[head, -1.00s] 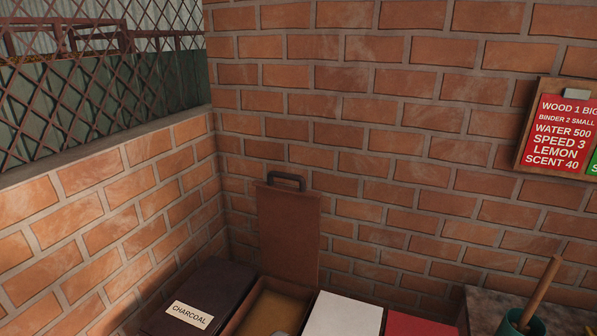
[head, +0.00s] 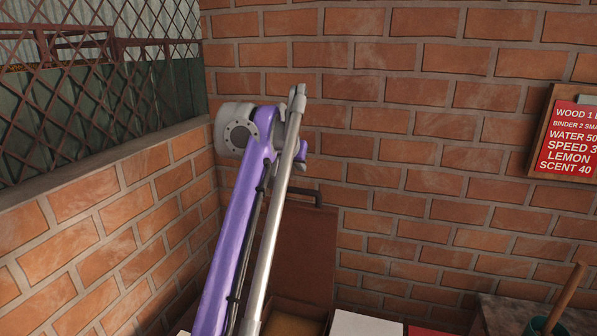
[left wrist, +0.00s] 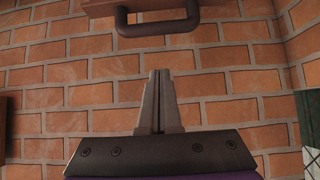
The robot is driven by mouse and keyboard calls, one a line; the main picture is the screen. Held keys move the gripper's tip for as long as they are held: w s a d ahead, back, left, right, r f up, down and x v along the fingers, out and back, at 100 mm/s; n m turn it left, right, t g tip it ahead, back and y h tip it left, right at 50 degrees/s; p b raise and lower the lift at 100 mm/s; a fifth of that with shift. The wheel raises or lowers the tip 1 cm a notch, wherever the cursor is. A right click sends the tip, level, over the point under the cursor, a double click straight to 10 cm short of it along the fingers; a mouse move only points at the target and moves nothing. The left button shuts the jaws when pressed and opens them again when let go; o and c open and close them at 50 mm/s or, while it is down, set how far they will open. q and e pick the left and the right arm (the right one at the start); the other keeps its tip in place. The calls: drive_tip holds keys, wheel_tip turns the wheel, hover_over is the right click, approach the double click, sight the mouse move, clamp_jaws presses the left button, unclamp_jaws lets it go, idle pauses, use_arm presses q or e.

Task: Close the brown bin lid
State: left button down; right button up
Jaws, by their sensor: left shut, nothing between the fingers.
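The brown bin lid (head: 310,255) stands upright and open against the brick wall, with a dark handle (head: 295,194) on its top edge. My left arm rises in front of the bin and covers the lid's left part. In the left wrist view my left gripper (left wrist: 157,75) is shut and empty. The handle (left wrist: 157,28) and the lid's edge (left wrist: 140,6) show beyond the fingertips there, apart from them. In the head view the fingertips cannot be made out behind the arm. The brown bin's opening (head: 292,326) shows at the bottom edge. My right gripper is out of view.
A white bin lid (head: 355,324) and a red one (head: 428,331) lie to the right of the brown bin. A brick corner and low wall (head: 110,210) close off the left. A counter with a green pot (head: 545,327) stands at the right.

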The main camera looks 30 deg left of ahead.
sight(302, 189)
use_arm(q)
drive_tip(key=f, duration=0.2)
drive_tip(key=w+f+b, duration=0.2)
drive_tip(key=f, duration=0.1)
drive_tip(key=shift+w+a+f, duration=0.2)
drive_tip(key=shift+a+f, duration=0.15)
drive_tip(key=shift+s+f, duration=0.1)
drive_tip(key=shift+s, duration=0.15)
drive_tip(key=shift+d, duration=0.1)
